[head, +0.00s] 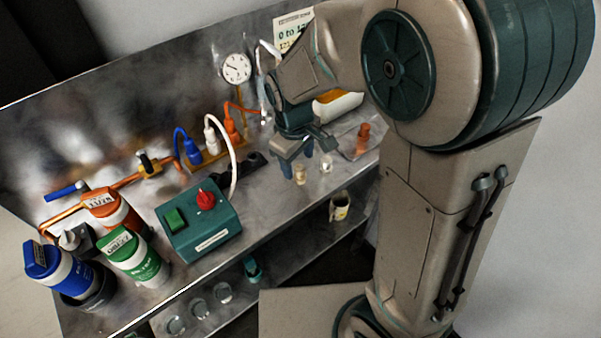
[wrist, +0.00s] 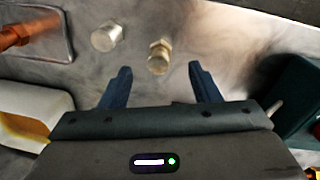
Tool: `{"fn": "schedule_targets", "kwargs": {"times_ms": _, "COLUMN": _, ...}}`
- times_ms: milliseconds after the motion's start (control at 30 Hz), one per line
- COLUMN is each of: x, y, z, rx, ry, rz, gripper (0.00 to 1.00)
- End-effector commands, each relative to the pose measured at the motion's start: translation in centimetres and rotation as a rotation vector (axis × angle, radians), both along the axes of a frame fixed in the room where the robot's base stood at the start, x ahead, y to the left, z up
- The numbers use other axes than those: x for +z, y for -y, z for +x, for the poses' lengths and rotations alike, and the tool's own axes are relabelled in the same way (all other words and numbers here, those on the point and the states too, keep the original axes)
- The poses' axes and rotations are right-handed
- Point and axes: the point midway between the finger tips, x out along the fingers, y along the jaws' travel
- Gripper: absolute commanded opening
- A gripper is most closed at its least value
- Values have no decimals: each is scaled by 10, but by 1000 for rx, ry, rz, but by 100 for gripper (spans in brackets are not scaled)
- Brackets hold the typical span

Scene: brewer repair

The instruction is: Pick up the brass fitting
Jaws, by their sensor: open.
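The brass fitting (wrist: 159,57), a small piece with a hex collar, stands on the metal bench. In the wrist view it lies just beyond my gripper's fingertips (wrist: 160,76), between their lines. The two blue fingers are apart with nothing between them. In the head view the brass fitting (head: 300,175) shows just below my gripper (head: 297,162), near the bench's front edge. I cannot tell how high the fingertips are above it.
A pale metal cylinder (wrist: 106,37) stands close beside the fitting. A copper-coloured piece (wrist: 14,37) lies in a wire-edged tray. A green switch box (head: 205,222) and several bottles stand at the left. A mug (head: 340,206) is on the shelf below.

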Motion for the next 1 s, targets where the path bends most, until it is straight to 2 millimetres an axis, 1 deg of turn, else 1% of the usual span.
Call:
{"fn": "schedule_targets", "kwargs": {"times_ms": 200, "x": -32, "y": 2, "z": 0, "rx": 0, "ry": -5, "rz": -4, "gripper": 56}}
{"fn": "schedule_targets", "kwargs": {"times_ms": 300, "x": -42, "y": 2, "z": 1, "rx": -1, "ry": -3, "rz": -1, "gripper": 56}}
{"fn": "schedule_targets", "kwargs": {"times_ms": 400, "x": -45, "y": 3, "z": 1, "rx": -1, "ry": -3, "rz": -1, "gripper": 56}}
{"fn": "schedule_targets", "kwargs": {"times_ms": 567, "x": -45, "y": 2, "z": 2, "rx": 0, "ry": -1, "rz": -1, "gripper": 56}}
{"fn": "schedule_targets", "kwargs": {"times_ms": 600, "x": -45, "y": 2, "z": 2, "rx": 0, "ry": -1, "rz": -1, "gripper": 54}}
{"fn": "schedule_targets", "kwargs": {"times_ms": 667, "x": -45, "y": 2, "z": 2, "rx": 0, "ry": -1, "rz": -1, "gripper": 37}}
{"fn": "schedule_targets", "kwargs": {"times_ms": 700, "x": -45, "y": 2, "z": 2, "rx": -1, "ry": -1, "rz": -1, "gripper": 26}}
{"fn": "schedule_targets", "kwargs": {"times_ms": 767, "x": -45, "y": 2, "z": 2, "rx": -1, "ry": -2, "rz": -1, "gripper": 9}}
{"fn": "schedule_targets", "kwargs": {"times_ms": 800, "x": -45, "y": 2, "z": 2, "rx": -1, "ry": -2, "rz": -1, "gripper": 7}}
{"fn": "schedule_targets", "kwargs": {"times_ms": 1000, "x": -45, "y": 2, "z": 2, "rx": -1, "ry": -1, "rz": -1, "gripper": 7}}
